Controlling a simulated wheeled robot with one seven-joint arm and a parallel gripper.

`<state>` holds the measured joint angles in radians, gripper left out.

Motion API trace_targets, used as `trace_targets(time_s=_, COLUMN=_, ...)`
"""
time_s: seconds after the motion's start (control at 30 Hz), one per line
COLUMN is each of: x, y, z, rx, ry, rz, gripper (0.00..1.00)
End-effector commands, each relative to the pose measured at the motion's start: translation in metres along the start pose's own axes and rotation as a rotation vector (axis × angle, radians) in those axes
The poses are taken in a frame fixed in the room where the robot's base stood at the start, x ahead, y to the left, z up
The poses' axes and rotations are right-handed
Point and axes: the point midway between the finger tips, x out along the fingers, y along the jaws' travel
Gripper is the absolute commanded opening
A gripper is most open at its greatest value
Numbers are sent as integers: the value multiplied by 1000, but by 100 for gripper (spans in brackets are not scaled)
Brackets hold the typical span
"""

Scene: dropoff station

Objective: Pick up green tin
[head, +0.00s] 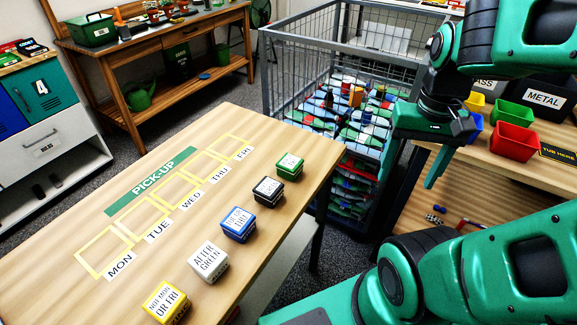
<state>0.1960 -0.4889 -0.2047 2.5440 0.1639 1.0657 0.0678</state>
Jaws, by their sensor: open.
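The green tin (289,166) stands upright at the far right end of the row on the wooden table (225,135). It has a white label on top that is too small to read. My gripper (433,178) is open and empty. It hangs in the air to the right of the table, well apart from the green tin, with its green fingers pointing down. A black tin (268,191) stands close to the green tin, on its near left side.
A blue tin (238,225), a white tin (208,263) and a yellow tin (165,302) continue the row. The yellow-outlined day squares (180,188) on the table are empty. A wire cage (300,75) of goods stands beyond. A red bin (514,141) sits on the right bench.

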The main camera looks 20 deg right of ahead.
Motion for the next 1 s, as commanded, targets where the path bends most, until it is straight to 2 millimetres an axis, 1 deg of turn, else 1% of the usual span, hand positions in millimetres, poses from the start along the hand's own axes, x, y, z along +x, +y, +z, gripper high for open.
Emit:
trace_targets(time_s=0.17, x=-11, y=-62, z=-42, rx=83, ry=-21, rz=-4, gripper=67)
trace_targets(time_s=0.2, x=-13, y=-81, z=-52, rx=109, ry=-26, rz=-7, gripper=67)
trace_targets(time_s=0.27, x=-14, y=-110, z=-64, rx=148, ry=-38, rz=-10, gripper=67)
trace_targets(time_s=0.3, x=-15, y=-130, z=-72, rx=175, ry=-45, rz=-12, gripper=67)
trace_targets(time_s=0.37, x=-14, y=-159, z=-79, rx=212, ry=-58, rz=-14, gripper=67)
trace_targets(time_s=0.4, x=-13, y=-178, z=-83, rx=235, ry=-66, rz=-14, gripper=67)
trace_targets(time_s=0.5, x=-10, y=-216, z=-88, rx=286, ry=-85, rz=-14, gripper=67)
trace_targets(time_s=0.6, x=-7, y=-243, z=-89, rx=323, ry=-100, rz=-13, gripper=67)
trace_targets(time_s=0.7, x=-4, y=-258, z=-89, rx=344, ry=-109, rz=-11, gripper=67)
trace_targets(time_s=0.73, x=-2, y=-260, z=-88, rx=348, ry=-110, rz=-11, gripper=67)
trace_targets(time_s=0.87, x=14, y=-264, z=-86, rx=354, ry=-114, rz=-9, gripper=67)
trace_targets(time_s=1.0, x=35, y=-264, z=-84, rx=353, ry=-113, rz=-10, gripper=67)
